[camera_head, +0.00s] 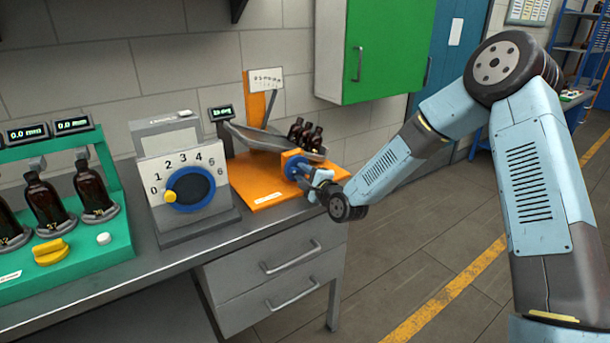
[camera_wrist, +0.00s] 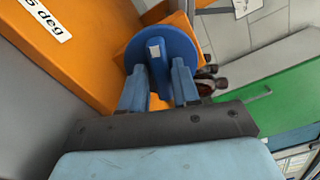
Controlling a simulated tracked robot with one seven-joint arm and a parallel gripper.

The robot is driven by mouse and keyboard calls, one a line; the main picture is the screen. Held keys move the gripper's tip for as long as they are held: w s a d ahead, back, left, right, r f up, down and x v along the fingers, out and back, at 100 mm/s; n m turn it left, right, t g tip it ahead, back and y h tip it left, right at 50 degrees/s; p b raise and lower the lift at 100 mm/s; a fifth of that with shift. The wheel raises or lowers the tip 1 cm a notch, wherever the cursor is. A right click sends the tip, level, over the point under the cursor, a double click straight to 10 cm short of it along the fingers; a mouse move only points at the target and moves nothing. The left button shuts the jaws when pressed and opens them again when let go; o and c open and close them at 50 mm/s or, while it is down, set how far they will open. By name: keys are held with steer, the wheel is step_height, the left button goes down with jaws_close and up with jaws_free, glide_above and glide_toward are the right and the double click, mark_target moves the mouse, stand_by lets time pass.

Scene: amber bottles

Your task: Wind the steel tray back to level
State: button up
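The steel tray (camera_head: 270,137) is on the orange tilt stand (camera_head: 262,185) in the head view. It slopes down from its left end to its right end. Several dark amber bottles (camera_head: 305,134) stand close together toward its lower right end. A blue hand wheel (camera_wrist: 182,42) sits on the stand's orange block (camera_head: 292,157). My gripper (camera_wrist: 160,78) is at the wheel, with one finger on each side of its blue crossbar (camera_wrist: 156,60). The fingers look closed on the bar. My gripper partly hides the wheel in the head view.
A grey box with a numbered dial (camera_head: 190,187) stands left of the orange stand. A green rack (camera_head: 75,250) with amber bottles is farther left. A green cabinet (camera_head: 375,50) hangs above right. The floor at right is open.

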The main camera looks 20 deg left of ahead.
jaws_close()
steer(key=shift+d, duration=0.15)
